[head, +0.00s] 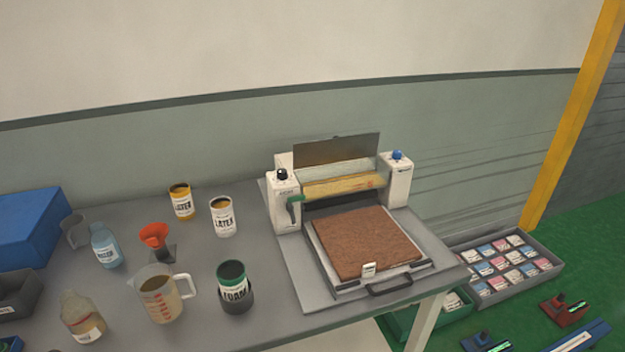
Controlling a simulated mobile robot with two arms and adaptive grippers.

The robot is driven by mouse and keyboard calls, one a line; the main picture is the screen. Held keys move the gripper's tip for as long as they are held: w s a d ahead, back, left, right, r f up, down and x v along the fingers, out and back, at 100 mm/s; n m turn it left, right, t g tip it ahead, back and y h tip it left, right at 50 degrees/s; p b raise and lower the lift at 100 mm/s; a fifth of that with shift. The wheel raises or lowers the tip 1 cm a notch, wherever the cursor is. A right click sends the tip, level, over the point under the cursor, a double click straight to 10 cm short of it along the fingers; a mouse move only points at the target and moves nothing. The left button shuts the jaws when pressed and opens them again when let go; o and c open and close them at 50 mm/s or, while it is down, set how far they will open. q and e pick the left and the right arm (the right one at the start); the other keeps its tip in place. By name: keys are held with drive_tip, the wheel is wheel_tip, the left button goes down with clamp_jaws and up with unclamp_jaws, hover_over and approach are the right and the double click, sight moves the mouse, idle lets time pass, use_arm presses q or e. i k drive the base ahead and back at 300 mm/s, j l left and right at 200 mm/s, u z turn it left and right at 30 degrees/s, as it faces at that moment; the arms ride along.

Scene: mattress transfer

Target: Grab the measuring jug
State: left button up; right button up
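The measuring jug (159,296) stands upright on the grey table, left of centre in the head view. It is clear with red markings, holds a pale tan content, and its handle points right. A red funnel (155,236) on a dark stand is just behind it. Another, smaller greyish jug or cup (75,230) stands farther back at the left. Neither of my grippers shows in the head view.
A can marked foam (234,285) stands right of the jug, a bottle (83,316) left of it. Two latex cans (222,217) and a blue bottle (105,246) stand behind. A roller machine (398,180) with a brown slab (366,241) fills the table's right part.

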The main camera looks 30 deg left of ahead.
sight(156, 287)
drive_tip(key=u, duration=2.05)
